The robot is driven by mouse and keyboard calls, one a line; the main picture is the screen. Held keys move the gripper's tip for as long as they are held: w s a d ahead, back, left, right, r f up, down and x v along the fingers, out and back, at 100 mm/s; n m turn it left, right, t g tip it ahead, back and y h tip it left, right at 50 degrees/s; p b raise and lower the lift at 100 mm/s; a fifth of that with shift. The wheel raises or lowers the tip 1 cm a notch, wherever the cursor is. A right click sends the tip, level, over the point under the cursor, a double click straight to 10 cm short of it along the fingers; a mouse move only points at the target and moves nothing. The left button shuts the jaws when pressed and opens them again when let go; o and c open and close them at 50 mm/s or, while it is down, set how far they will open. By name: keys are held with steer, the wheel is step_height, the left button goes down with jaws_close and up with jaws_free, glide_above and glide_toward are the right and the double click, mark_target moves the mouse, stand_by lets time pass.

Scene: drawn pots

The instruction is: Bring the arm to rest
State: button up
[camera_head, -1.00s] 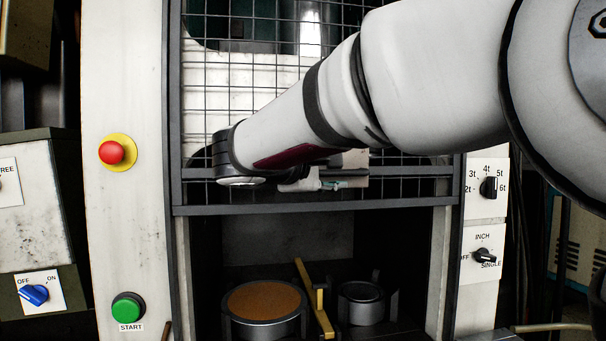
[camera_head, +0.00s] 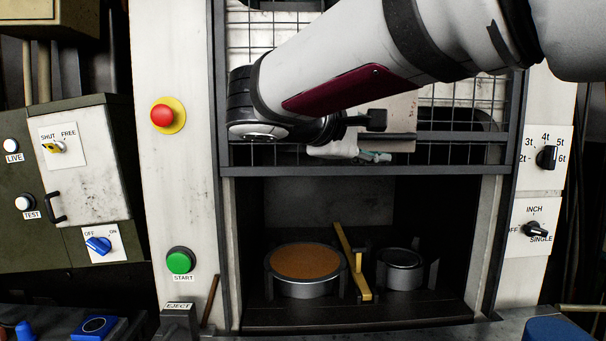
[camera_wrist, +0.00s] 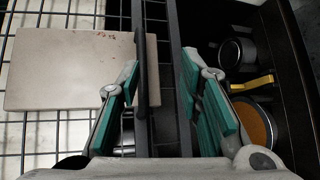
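My gripper (camera_head: 378,156) is partly hidden behind my own wrist in the head view, just above the lower bar of the mesh guard (camera_head: 400,172). In the wrist view my gripper (camera_wrist: 160,78) has its two teal-padded fingers spread apart. Dark guard bars (camera_wrist: 145,60) show between the fingers; I cannot tell whether the fingers reach around them. No held object shows. My arm stretches from the upper right across the front of the guard.
Below the guard, an open bay holds a pot with a brown top (camera_head: 306,261), a yellow bar (camera_head: 354,262) and a smaller pot (camera_head: 400,268). A red button (camera_head: 162,115) and green START button (camera_head: 180,261) are left; dials (camera_head: 547,157) are right. A pale plate (camera_wrist: 75,70) is beside the gripper.

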steer(key=s+d+f+m+g+y+p, duration=0.1)
steer(key=s+d+f+m+g+y, duration=0.15)
steer(key=s+d+f, duration=0.4)
steer(key=s+d+f+m+g+y+p, duration=0.1)
steer(key=s+d+f+m+g+y, duration=0.2)
steer(key=s, duration=0.7)
steer(key=s+a+f+m+y+p, duration=0.1)
steer(key=s+a+f+m+y, duration=0.1)
steer(key=s+f, duration=0.3)
steer(key=s+a+f+m+y+p, duration=0.1)
steer(key=s+a+f+m+y, duration=0.1)
steer(key=s+f, duration=0.4)
steer(key=s+g+y, duration=0.1)
steer(key=s, duration=0.3)
steer(key=shift+s+y+p, duration=0.2)
steer(key=shift+y+p, duration=0.15)
steer(key=shift+p, duration=0.05)
